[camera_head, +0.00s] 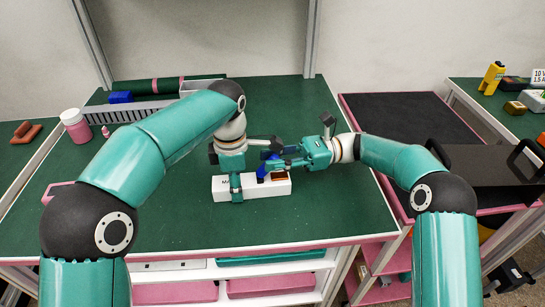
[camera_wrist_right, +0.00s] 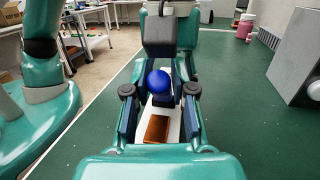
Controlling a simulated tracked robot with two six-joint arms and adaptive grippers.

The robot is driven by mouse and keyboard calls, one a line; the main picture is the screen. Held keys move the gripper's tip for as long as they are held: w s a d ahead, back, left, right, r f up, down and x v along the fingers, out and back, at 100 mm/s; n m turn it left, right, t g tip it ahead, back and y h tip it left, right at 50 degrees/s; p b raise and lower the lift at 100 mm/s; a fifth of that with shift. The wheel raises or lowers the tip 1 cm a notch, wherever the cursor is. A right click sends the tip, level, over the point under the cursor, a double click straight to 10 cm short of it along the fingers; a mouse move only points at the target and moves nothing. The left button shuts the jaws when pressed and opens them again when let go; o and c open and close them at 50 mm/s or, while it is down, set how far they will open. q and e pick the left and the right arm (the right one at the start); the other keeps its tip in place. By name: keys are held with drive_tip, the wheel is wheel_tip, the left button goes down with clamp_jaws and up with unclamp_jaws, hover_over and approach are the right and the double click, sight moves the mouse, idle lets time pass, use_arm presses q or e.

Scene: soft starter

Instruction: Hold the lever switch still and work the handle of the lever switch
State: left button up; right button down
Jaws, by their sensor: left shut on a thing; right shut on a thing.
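The lever switch is a long white box (camera_head: 212,190) on the green table, with a brown-orange block (camera_head: 279,178) on top near its right end. Its handle has a blue knob; it shows in the right wrist view (camera_wrist_right: 158,82), between my fingers. My left gripper (camera_head: 237,190) is shut on the white body left of the handle, from above. My right gripper (camera_head: 268,168) comes in from the right and is shut on the handle. In the head view my right fingers partly hide the handle. The brown-orange block also shows in the right wrist view (camera_wrist_right: 156,129).
A pink bottle (camera_head: 75,126) with a white lid is at the left edge. A black-topped pink cart (camera_head: 400,125) adjoins on the right. Table in front is clear.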

drive_tip(key=shift+d+f, duration=0.1)
drive_tip(key=c, duration=1)
unclamp_jaws()
drive_tip(key=v, duration=1.2)
drive_tip(key=shift+f, duration=0.15)
